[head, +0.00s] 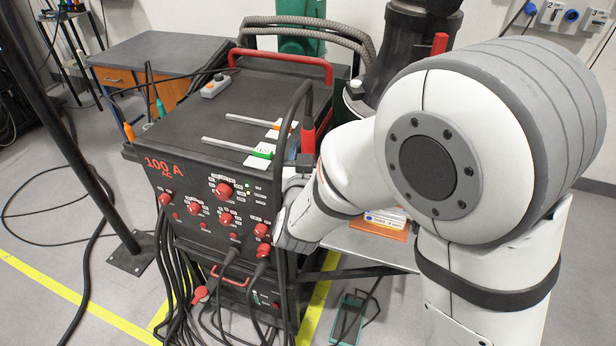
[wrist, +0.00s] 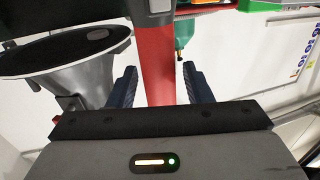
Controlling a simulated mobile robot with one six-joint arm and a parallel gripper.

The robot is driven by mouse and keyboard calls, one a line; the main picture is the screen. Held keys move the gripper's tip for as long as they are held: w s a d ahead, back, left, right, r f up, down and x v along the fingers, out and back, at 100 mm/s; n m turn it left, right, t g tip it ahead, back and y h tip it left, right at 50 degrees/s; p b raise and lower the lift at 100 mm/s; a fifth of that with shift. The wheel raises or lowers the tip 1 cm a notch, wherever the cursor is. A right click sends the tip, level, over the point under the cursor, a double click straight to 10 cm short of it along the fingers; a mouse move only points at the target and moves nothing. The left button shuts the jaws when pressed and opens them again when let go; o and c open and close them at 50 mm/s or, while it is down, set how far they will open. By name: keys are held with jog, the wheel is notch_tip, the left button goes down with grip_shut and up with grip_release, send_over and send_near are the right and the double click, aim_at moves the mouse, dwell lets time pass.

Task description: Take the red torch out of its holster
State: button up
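The red torch (head: 308,137) stands upright at the right side of the black welding machine (head: 215,120) in the head view, its lower part hidden. My gripper's fingers are hidden there behind my wrist. In the wrist view, a red bar, apparently the torch (wrist: 155,60), runs between the two dark fingers of my gripper (wrist: 160,87). A gap shows on each side of the bar, so the fingers are open around it and do not appear to touch it. I cannot clearly make out the holster.
A grey cone-shaped part (wrist: 75,60) is close to the left finger in the wrist view. Two grey rods with tags (head: 240,145) and a small grey box (head: 215,87) lie on the machine top. Several cables hang in front. A drawer bench (head: 160,60) stands behind left.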

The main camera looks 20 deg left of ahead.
jog(key=c, duration=0.9)
jog(key=shift+r, duration=0.2)
notch_tip(320, 180, up, 18)
jog(key=shift+f+p, duration=0.15)
jog(key=shift+p, duration=0.2)
